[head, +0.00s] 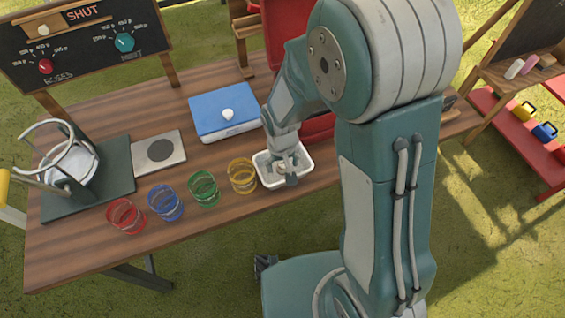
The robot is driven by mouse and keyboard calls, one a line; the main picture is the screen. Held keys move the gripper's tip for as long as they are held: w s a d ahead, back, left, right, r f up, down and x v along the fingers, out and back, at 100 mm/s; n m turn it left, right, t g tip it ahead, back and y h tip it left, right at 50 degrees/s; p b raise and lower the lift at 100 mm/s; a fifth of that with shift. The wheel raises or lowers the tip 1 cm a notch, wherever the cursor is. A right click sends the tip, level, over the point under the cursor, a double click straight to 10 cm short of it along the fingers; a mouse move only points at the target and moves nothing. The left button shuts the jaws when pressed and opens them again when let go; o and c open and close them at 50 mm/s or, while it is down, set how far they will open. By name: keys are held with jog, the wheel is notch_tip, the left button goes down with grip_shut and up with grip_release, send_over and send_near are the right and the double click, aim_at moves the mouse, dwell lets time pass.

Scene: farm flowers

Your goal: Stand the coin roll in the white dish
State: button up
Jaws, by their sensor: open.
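The white dish (264,182) is a small rectangular tray near the front edge of the wooden table, right of the yellow glass. My gripper (291,180) points down over the dish, with its fingertips low at or inside it. It is open. I cannot make out a coin roll for certain; the gripper and arm hide part of the dish's inside, and whether a roll stands between or beside the fingers is too small to tell.
Red (126,217), blue (166,203), green (204,189) and yellow (242,177) glasses line the front, left of the dish. A blue scale (222,117) with a small white object stands behind. A dark base with a wire frame (68,165) is at left.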

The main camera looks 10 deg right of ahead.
aim_at(282, 163)
notch_tip(282, 163, up, 12)
jog(key=f, duration=0.1)
jog(key=s+d+r+m+t, duration=0.1)
jog(key=s+d+r+t, duration=0.1)
jog(key=s+d+r, duration=0.3)
jog(key=s+d+r+m+t, duration=0.1)
jog(key=s+d+r+t, duration=0.2)
jog(key=r, duration=0.7)
jog(key=s+d, duration=0.2)
jog(key=s, duration=0.2)
jog(key=shift+s+d+r+t, duration=0.3)
jog(key=shift+s+d+r, duration=0.05)
dwell(0.5)
